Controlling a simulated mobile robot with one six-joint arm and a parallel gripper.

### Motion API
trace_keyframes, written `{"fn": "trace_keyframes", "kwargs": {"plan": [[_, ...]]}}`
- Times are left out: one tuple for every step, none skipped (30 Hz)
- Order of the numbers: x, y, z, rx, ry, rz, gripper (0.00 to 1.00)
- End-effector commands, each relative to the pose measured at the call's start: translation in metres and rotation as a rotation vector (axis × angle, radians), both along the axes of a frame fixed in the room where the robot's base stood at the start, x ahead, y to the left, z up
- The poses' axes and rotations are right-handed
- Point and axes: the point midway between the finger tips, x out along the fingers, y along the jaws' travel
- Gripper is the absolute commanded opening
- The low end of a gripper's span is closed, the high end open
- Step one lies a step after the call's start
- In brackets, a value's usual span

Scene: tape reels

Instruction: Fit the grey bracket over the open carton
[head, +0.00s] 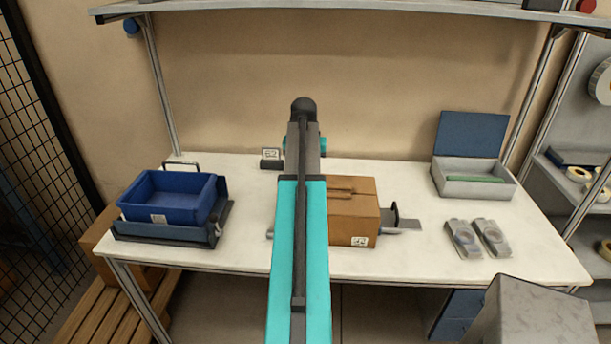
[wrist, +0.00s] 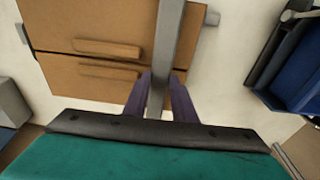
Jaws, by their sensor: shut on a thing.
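The brown carton (head: 353,213) stands in the middle of the table, partly hidden by my arm in the head view. The wrist view shows the top of the carton (wrist: 60,32) with a dark seam between its flaps and a raised strip on each; I cannot tell how far the flaps stand open. My gripper (wrist: 161,88) has its purple fingers shut on a grey bar, which I take for the grey bracket (wrist: 168,45). The bar runs across the carton's edge region; its far end is out of frame. I cannot tell whether it touches the carton. My arm hides the gripper in the head view.
A flat grey piece with a black upright (head: 402,222) sticks out right of the carton. A blue bin (head: 168,197) stands at left. Two grey tools (head: 463,239) lie at right, before a grey box with a blue lid (head: 471,135).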

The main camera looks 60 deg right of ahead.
Motion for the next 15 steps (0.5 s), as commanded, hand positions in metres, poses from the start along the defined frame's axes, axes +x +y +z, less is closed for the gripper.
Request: {"fn": "trace_keyframes", "kwargs": {"plan": [[0.0000, -0.0001, 0.0001, 0.000, 0.000, 0.000, 0.00], [0.0000, -0.0001, 0.0002, 0.000, 0.000, 0.000, 0.00], [0.0000, -0.0001, 0.0002, 0.000, 0.000, 0.000, 0.29], [-0.0001, -0.0001, 0.0002, 0.000, 0.000, 0.000, 0.34], [-0.0001, -0.0001, 0.0002, 0.000, 0.000, 0.000, 0.39], [-0.0001, -0.0001, 0.0002, 0.000, 0.000, 0.000, 0.46], [-0.0001, -0.0001, 0.0002, 0.000, 0.000, 0.000, 0.46], [-0.0001, -0.0001, 0.0002, 0.000, 0.000, 0.000, 0.46], [-0.0002, -0.0001, 0.0002, 0.000, 0.000, 0.000, 0.46], [-0.0002, -0.0001, 0.0002, 0.000, 0.000, 0.000, 0.46], [-0.0002, -0.0001, 0.0002, 0.000, 0.000, 0.000, 0.46], [-0.0002, -0.0001, 0.0002, 0.000, 0.000, 0.000, 0.46], [-0.0002, -0.0001, 0.0002, 0.000, 0.000, 0.000, 0.46], [-0.0002, -0.0001, 0.0002, 0.000, 0.000, 0.000, 0.46], [-0.0002, -0.0001, 0.0005, 0.000, 0.000, 0.000, 0.46]]}}
